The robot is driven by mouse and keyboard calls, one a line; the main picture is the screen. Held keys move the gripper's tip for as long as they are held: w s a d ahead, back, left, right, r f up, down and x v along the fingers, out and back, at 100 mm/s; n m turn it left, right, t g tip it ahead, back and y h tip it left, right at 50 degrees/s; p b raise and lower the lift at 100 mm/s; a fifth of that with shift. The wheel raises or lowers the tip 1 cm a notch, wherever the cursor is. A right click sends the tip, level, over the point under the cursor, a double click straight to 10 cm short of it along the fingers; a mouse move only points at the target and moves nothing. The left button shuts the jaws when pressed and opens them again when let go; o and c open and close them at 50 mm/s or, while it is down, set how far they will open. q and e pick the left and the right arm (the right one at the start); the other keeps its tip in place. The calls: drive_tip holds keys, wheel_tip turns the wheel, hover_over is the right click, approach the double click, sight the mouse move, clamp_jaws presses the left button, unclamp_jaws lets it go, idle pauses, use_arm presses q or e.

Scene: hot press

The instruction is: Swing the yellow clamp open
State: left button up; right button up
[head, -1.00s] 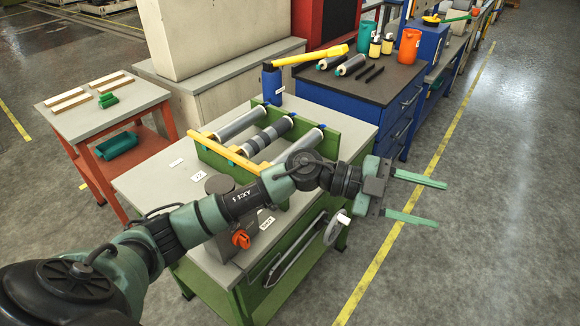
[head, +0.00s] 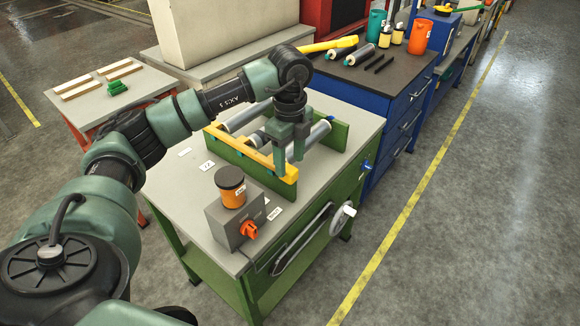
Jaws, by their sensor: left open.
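A yellow clamp bar (head: 236,147) lies across the near ends of several grey rollers (head: 245,117) in a green frame (head: 333,134) on the workbench. Its right end has a yellow block at the frame's near corner. My left gripper (head: 289,166) points down over the frame's right part, open, with its two green fingers apart. The fingertips are near the bar's right section; I cannot tell whether they touch it. The gripper and forearm hide parts of the rollers and the frame. My right gripper is out of view.
A grey box with an orange cylinder (head: 234,197) and a red knob (head: 249,230) stands at the bench's front. The floor to the right is clear.

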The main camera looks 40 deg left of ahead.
sight(290, 169)
use_arm(q)
drive_tip(key=shift+f+p, duration=0.3)
drive_tip(key=shift+f, duration=1.55)
clamp_jaws()
